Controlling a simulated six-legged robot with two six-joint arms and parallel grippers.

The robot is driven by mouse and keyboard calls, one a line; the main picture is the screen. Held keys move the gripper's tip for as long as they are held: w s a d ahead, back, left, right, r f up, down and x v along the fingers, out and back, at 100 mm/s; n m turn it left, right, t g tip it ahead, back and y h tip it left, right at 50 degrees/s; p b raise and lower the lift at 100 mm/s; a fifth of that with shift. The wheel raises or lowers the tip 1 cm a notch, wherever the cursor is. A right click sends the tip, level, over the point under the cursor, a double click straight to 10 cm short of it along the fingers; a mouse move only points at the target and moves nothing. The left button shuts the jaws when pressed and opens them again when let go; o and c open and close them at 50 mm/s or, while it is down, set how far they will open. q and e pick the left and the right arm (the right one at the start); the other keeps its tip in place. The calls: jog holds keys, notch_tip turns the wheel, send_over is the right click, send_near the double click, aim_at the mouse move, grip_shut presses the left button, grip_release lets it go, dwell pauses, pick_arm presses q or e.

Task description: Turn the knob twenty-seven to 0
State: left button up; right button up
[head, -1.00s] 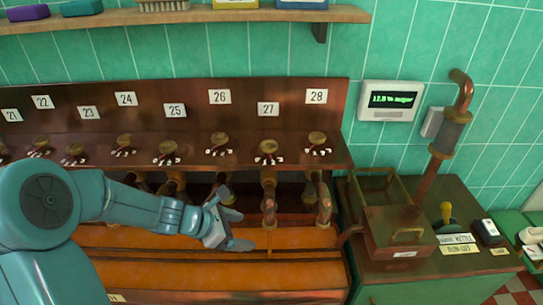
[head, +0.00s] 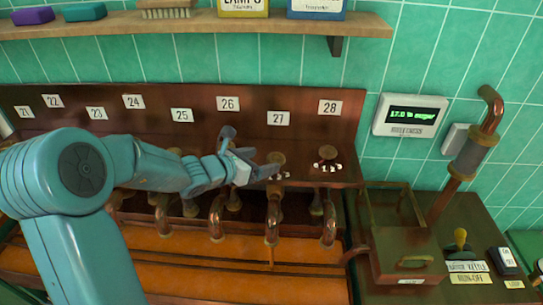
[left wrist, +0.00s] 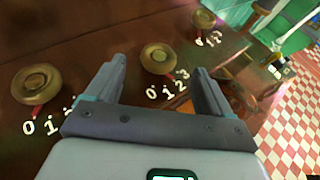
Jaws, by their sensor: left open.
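Knob twenty-seven (head: 277,158) is a round brass knob on the dark copper panel, under the label 27 (head: 278,118). In the head view my left gripper (head: 252,152) is at its left, partly covering its white numbers. The left wrist view shows this knob (left wrist: 157,58) between and just beyond the open fingertips (left wrist: 160,68), with nothing gripped. Numbers 0 to 3 curve below and right of it. A small red mark shows at its lower right, toward the higher numbers; the exact setting is unclear. My right gripper is not in view.
Knob twenty-eight (head: 327,153) stands close on the right. Knob twenty-six shows left of the fingers in the left wrist view (left wrist: 35,85). Copper pipes (head: 272,220) hang below the panel. A wall display (head: 410,115) and a copper box (head: 405,262) are at the right.

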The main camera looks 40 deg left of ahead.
aim_at(275, 158)
pick_arm(q)
jog(key=x, duration=0.6)
jog(key=shift+w+f+p, duration=0.15)
jog(key=shift+p, duration=0.15)
jog(key=shift+v, duration=1.05)
jog(key=shift+x, duration=0.8)
jog(key=c, duration=0.9)
jog(key=shift+d, duration=0.1)
jog(key=shift+c, duration=0.8)
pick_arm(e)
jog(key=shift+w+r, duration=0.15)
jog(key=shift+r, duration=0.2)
